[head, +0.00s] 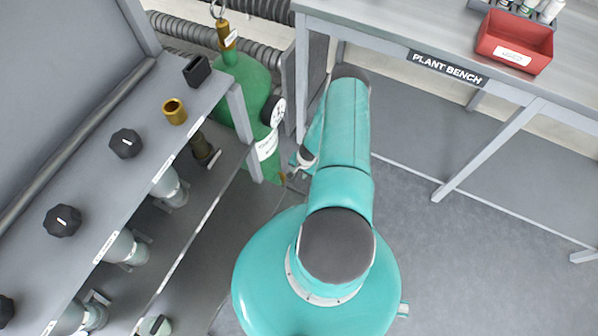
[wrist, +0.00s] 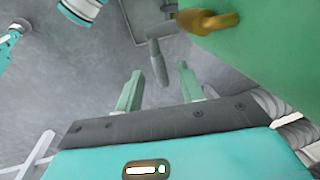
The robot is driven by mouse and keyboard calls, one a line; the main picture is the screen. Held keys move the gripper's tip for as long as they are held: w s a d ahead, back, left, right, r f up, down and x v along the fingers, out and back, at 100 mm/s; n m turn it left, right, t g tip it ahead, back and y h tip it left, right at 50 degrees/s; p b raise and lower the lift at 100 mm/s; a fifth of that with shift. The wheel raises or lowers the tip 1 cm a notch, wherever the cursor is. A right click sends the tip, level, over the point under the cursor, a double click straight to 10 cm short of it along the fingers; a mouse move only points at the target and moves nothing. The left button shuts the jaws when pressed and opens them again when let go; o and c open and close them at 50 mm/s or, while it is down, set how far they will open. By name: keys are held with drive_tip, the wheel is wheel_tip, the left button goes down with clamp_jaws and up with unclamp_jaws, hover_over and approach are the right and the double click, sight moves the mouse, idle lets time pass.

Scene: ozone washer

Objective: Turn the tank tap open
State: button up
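The green tank (head: 249,88) stands left of my arm in the head view. Its green wall (wrist: 275,45) fills the upper right of the wrist view. A brass fitting (wrist: 208,21) sticks out from that wall, and a tap with a grey lever handle (wrist: 157,62) shows beside it. My gripper (wrist: 160,70) is open, its two green fingers apart. The lever's end lies between the fingertips in the picture; I cannot tell its depth or any contact. In the head view my gripper (head: 291,173) is small beside the tank's lower part, and my arm partly hides it.
A grey panel with black knobs (head: 126,143) and a shelf of grey bottles (head: 171,188) stands at the left. The plant bench (head: 400,28), with a red bin (head: 514,42), is at the upper right. Corrugated hoses (head: 190,32) run behind the tank. The floor (head: 480,240) at right is clear.

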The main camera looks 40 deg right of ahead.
drive_tip(key=shift+w+f, duration=0.1)
drive_tip(key=shift+f, duration=0.2)
clamp_jaws()
